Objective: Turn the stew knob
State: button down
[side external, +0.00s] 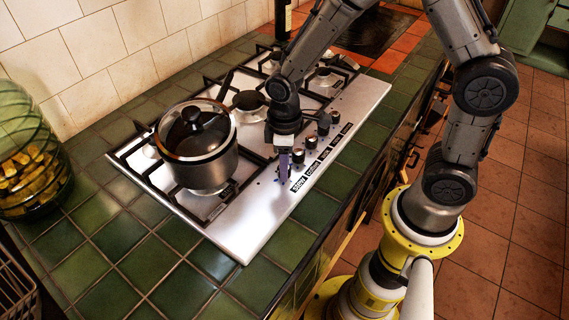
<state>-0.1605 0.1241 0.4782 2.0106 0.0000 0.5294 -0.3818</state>
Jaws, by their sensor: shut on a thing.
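The steel hob (240,226) has a row of dark knobs along its front right, each with a black label beside it. The label nearest the camera (299,184) seems to read STEW, though the print is small. My gripper (284,176) points down at the near end of the row, beside that label. It is shut on the stew knob, which the fingers hide almost wholly. I cannot tell the knob's angle.
A lidded steel pot (205,168) stands on the near left burner, left of my gripper. Other knobs (310,142) stand close behind it. A green glass jar (30,165) is at far left. A dark bottle (283,20) stands at the back. The near green tiles are clear.

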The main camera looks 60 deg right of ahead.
jog(key=shift+r, duration=0.1)
dwell(0.3)
jog(key=shift+c, duration=2.2)
grip_release()
notch_tip(320, 180, up, 14)
